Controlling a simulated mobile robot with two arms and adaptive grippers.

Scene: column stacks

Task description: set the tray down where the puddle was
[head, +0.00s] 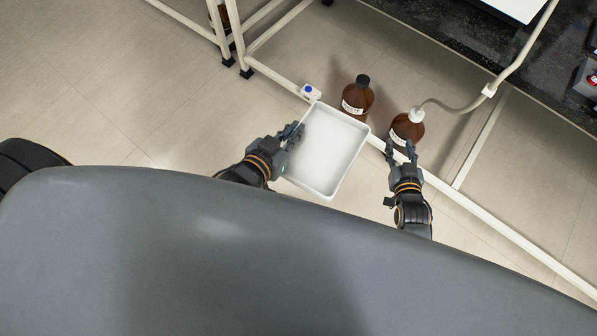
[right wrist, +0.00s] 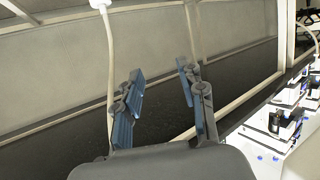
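The white tray (head: 333,150) is shallow and rectangular, and it looks empty. In the head view it covers part of the pale floor beam, so it appears held above the floor. My left gripper (head: 293,131) is at the tray's left rim and looks shut on it; the exact contact is hard to see. My right gripper (head: 400,148) is apart from the tray, just in front of a brown bottle with a tube. In the right wrist view its fingers (right wrist: 165,100) are spread with nothing between them. I see no puddle; the floor under the tray is hidden.
A brown bottle with a black cap (head: 357,97) stands behind the tray. The brown bottle with a white cap (head: 408,128) has a hose (head: 462,106) running up from it. A small white box with a blue spot (head: 310,92) is near the beam (head: 470,206). Floor at left is clear.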

